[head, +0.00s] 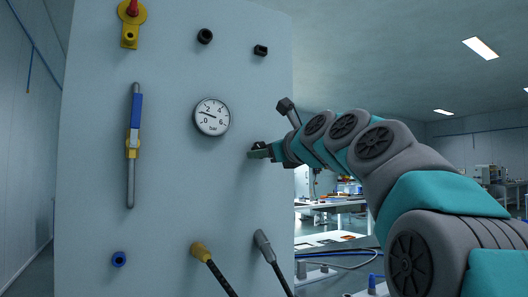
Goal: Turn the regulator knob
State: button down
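The panel (90,160) is a tall, pale blue-grey plate. A round white pressure gauge (212,116) with a dark rim sits on it, its needle on the left side of the dial. My gripper (258,151) is at the panel's right part, to the right of and lower than the gauge. Its fingers are small and dark here, and I cannot tell whether they are open, shut or touching the panel. No part is clearly recognisable as the regulator knob; a knob behind my gripper would be hidden.
A round black fitting (205,36) and a square black one (261,50) are near the top. A blue-handled lever valve (135,115) and a red-and-yellow valve (130,25) are at left. Below are a blue port (119,259) and hose connectors, yellow (201,251) and grey (264,243).

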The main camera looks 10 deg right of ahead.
jog(key=shift+w+f, duration=0.1)
jog(key=shift+f, duration=0.1)
dwell(0.3)
jog(key=shift+c, duration=1.5)
grip_release()
jog(key=shift+r, duration=0.1)
jog(key=v, duration=0.8)
